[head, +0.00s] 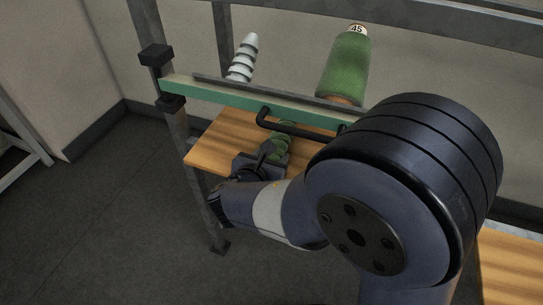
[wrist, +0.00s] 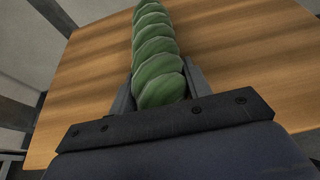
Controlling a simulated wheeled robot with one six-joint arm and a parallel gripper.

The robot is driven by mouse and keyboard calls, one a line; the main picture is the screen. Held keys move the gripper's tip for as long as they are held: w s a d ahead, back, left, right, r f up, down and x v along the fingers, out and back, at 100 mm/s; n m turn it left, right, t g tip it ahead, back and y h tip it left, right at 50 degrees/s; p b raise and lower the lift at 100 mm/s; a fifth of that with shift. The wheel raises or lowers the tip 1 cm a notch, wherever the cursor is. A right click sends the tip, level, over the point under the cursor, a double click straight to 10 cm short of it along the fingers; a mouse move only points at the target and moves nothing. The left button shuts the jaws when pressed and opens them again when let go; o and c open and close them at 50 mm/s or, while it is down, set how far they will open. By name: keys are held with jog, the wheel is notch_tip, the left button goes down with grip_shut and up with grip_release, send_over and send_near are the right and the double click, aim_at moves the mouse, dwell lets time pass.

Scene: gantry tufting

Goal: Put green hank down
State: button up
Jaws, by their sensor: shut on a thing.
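The green hank (wrist: 157,55) is a twisted, ribbed length of yarn. In the wrist view my gripper (wrist: 158,88) is shut on its near end, with one finger on each side. The hank points away from the gripper over a wooden board; I cannot tell whether it touches the wood. In the head view the hank (head: 283,138) shows partly, below the green rail, and my gripper (head: 268,156) is partly hidden by my own arm.
The wooden board (head: 213,141) has bare room around the hank. A green rail (head: 222,94) with a black bar handle (head: 290,127) crosses above it. A green cone numbered 45 (head: 346,65) and a white-and-grey ribbed cone (head: 243,58) stand behind. A metal post (head: 180,130) is left.

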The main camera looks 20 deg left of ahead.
jog(key=o, duration=1)
jog(key=shift+f, duration=0.1)
jog(key=shift+r, duration=0.3)
jog(key=p+v, duration=0.2)
jog(key=v, duration=1)
jog(key=shift+s+f, duration=0.1)
jog(key=shift+f, duration=0.1)
